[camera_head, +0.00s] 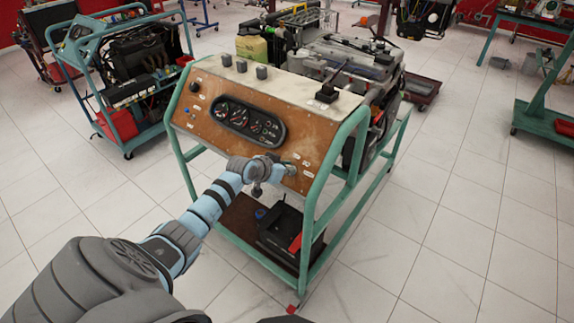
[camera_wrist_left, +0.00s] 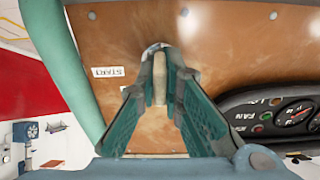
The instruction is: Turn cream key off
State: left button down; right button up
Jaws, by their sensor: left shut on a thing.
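The brown control panel (camera_head: 215,105) of the engine trainer stands in a green frame. My left gripper (camera_head: 284,170) reaches its lower right part in the head view. The left wrist view shows the panel (camera_wrist_left: 225,55) upside down and close. There my left gripper (camera_wrist_left: 161,68) is shut on the cream key (camera_wrist_left: 160,88), with one green finger on each side of it. Behind the fingertips a pale round fitting shows partly at the panel. The key's exact turn angle is hard to tell. My right gripper is not in view.
A gauge cluster (camera_head: 249,121) sits left of my gripper on the panel. The green frame tube (camera_head: 322,170) runs close on the right. A black battery-like box (camera_head: 283,232) is on the shelf below. Tiled floor (camera_head: 440,230) is clear on the right.

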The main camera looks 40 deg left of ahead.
pick_arm(q)
jog(key=shift+f, duration=0.1)
dwell(0.4)
jog(key=c, duration=1.7)
grip_release()
jog(key=v, duration=1.2)
jog(key=shift+w, duration=0.1)
